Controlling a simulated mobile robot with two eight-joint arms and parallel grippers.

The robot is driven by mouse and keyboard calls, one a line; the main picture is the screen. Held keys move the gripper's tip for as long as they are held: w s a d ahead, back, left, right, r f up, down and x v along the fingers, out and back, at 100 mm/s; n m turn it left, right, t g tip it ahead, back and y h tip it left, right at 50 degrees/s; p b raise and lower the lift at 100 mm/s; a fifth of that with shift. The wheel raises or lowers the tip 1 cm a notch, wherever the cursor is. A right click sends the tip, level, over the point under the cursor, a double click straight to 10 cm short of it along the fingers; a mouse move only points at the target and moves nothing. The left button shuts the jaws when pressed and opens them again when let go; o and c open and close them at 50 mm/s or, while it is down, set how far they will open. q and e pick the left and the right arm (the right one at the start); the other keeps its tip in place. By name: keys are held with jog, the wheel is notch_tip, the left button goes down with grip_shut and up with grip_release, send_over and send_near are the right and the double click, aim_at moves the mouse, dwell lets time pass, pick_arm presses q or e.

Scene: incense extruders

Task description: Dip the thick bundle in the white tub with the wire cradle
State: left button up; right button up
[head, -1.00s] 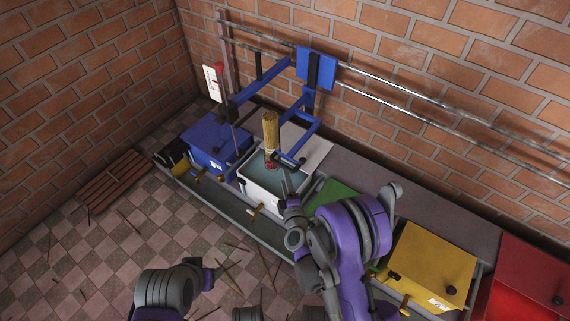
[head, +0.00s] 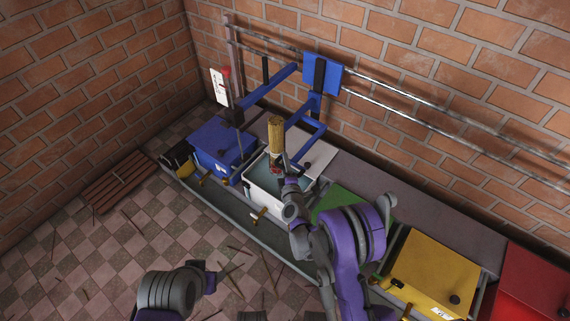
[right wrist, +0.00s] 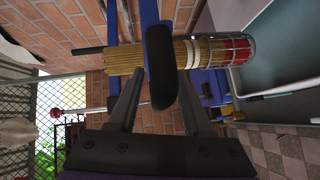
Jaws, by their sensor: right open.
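The thick bundle (head: 276,135) of tan sticks stands upright above the white tub (head: 262,203), which holds bluish liquid. In the right wrist view the bundle (right wrist: 120,59) lies across the picture, its red end inside the wire cradle (right wrist: 236,50). The red end appears above the liquid. My right gripper (head: 284,164) is beside the bundle's lower part. In the right wrist view its open fingers (right wrist: 158,100) stand either side of a dark rounded bar (right wrist: 161,68) in front of the bundle. My left gripper (head: 212,275) is low over the floor; its fingers are unclear.
A blue lidded tub (head: 222,142) stands left of the white tub, and a green lid (head: 335,203), a yellow tub (head: 436,268) and a red tub (head: 532,262) to its right. A blue carriage (head: 322,74) hangs on wall rails. Loose sticks lie on the floor.

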jog(key=shift+c, duration=0.3)
grip_shut()
jog(key=shift+a, duration=0.1)
dwell(1.0)
